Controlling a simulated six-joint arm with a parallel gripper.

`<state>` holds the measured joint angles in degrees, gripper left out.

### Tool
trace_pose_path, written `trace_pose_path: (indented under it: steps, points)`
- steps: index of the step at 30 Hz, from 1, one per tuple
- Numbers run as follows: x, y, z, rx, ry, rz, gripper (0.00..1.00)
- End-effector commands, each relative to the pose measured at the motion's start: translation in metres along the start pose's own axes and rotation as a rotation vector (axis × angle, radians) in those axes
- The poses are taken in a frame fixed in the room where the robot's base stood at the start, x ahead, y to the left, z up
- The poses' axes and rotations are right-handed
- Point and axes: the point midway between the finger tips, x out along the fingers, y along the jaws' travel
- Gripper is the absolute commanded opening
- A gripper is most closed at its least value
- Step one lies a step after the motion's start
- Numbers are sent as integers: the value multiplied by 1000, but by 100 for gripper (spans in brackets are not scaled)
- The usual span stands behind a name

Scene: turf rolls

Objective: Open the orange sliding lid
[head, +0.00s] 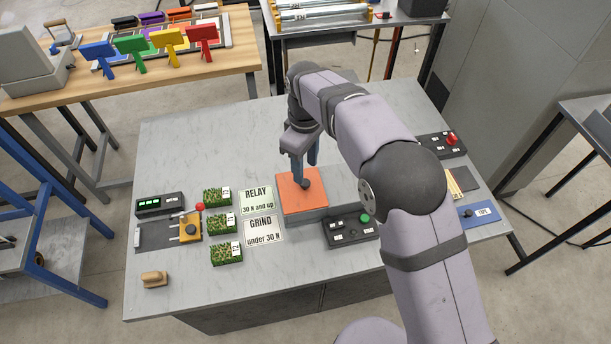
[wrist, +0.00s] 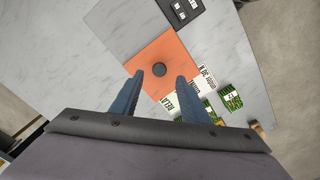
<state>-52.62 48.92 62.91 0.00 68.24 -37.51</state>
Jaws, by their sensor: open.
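The orange sliding lid (head: 301,199) lies flat on top of a low grey box (head: 306,217) near the middle of the grey table. A dark round knob (head: 304,184) stands on the lid. The lid (wrist: 150,60) and its knob (wrist: 188,71) also show in the wrist view. My gripper (head: 305,179) points down at the lid, close to the knob in the head view. In the wrist view my gripper (wrist: 160,73) is open, with its two blue fingers apart and nothing between them. The knob lies ahead of the fingertips there; I cannot tell the height gap.
Left of the box lie RELAY (head: 257,199) and GRIND (head: 263,231) cards and several green turf blocks (head: 221,223). A black button panel (head: 351,229) stands close at the box's right front. Bare table lies behind and in front of the box.

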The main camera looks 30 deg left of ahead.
Motion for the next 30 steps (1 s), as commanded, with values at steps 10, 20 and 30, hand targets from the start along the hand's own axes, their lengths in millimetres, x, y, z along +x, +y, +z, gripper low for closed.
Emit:
trace_pose_path:
  steps: [10,20,30]
  points:
    - [42,0,1,2,-2,-1,41]
    - [58,0,1,2,0,0,41]
    - [58,0,1,2,1,0,1]
